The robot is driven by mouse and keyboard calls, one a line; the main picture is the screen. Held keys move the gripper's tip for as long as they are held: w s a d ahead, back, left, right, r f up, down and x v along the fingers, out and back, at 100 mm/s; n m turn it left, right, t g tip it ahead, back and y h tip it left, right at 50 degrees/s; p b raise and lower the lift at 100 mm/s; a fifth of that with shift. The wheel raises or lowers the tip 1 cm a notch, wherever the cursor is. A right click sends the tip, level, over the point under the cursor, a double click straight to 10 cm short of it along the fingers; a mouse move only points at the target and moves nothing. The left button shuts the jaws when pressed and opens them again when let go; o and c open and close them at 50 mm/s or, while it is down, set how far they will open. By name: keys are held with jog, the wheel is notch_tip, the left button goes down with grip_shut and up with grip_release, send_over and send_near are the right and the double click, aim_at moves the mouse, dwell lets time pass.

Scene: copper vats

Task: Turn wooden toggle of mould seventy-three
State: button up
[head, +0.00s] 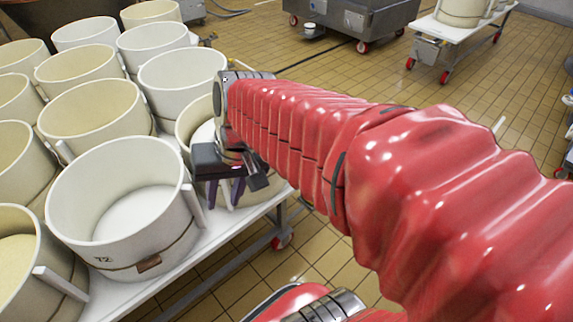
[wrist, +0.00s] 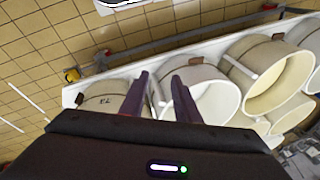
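My gripper (head: 225,196) points down with its purple fingers apart, beside the front edge of the table. In the wrist view the open fingers (wrist: 156,92) frame a narrow pale bar (wrist: 157,90) between two moulds; contact with it cannot be told. The mould on the left in the wrist view (wrist: 126,90) carries a small label that looks like 73. Its pale upright wall shows behind my gripper in the head view (head: 186,133), largely hidden. Which mould the pale bar belongs to is unclear.
A mould labelled 72 (head: 122,225) stands left of my gripper, with its own pale toggle (head: 192,207). Many more moulds crowd the white table (head: 172,285). A grey wheeled vat (head: 350,20) and a white cart (head: 455,33) stand on the tiled floor. Floor beside the table is free.

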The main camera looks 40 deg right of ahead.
jog(key=w+d+f+m+t+y, duration=0.2)
jog(key=w+d+f+m+y, duration=0.2)
jog(key=w+d+f+m, duration=0.35)
jog(key=w+d+f+m+t+y, duration=0.1)
jog(key=w+d+f+m+y, duration=0.4)
jog(key=d+f+m, duration=0.45)
jog(key=s+d+f+m+t+h, duration=0.3)
jog(key=d+f+m+t, duration=0.2)
jog(key=d+f, duration=0.4)
jog(key=s+d+f+m+t+h, duration=0.2)
jog(key=s+d+f+m+t, duration=0.2)
jog(key=d, duration=1)
notch_tip(320, 180, down, 5)
jog(key=shift+d+r+m+t+h, duration=0.15)
jog(key=shift+d+m+t+h, duration=0.25)
jog(key=shift+m+t, duration=0.8)
jog(key=shift+a, duration=0.1)
jog(key=x, duration=1.4)
jog(key=shift+c, duration=0.2)
grip_shut()
